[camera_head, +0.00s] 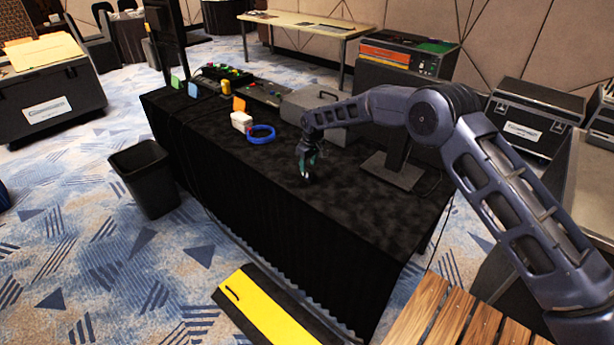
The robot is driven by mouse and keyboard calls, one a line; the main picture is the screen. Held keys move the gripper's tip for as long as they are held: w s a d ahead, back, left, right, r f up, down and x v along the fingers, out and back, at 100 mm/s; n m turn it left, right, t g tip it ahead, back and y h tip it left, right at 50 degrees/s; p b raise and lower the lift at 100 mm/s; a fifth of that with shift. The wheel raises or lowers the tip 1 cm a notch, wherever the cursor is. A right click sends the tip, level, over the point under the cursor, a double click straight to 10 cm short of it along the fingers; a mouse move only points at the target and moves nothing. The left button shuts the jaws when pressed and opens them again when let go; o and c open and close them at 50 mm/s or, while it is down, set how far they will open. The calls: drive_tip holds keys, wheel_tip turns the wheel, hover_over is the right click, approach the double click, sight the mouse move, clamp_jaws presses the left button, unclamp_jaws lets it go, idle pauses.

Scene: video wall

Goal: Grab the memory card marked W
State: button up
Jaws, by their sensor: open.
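My gripper (306,172) is open and points down close above the black-clothed table (345,215), right of the middle of its near side. A small teal patch shows at its fingers; I cannot tell whether it is part of the gripper or an object. No memory card with a readable W shows. Small coloured upright pieces stand on the table: an orange one (239,104), a blue one (193,90) and a green one (175,82). Any marks on them are too small to read. They are well left of my gripper and apart from it.
A blue tape ring (261,134) and a white block (241,121) lie left of my gripper. A grey case (310,103) and a dark monitor stand (393,170) stand behind and right. A black bin (146,178) is on the floor. The cloth near my gripper looks clear.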

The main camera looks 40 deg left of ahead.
sight(307, 170)
drive_tip(key=f, duration=0.4)
drive_tip(key=shift+a+f, duration=0.15)
drive_tip(key=shift+a, duration=0.15)
clamp_jaws()
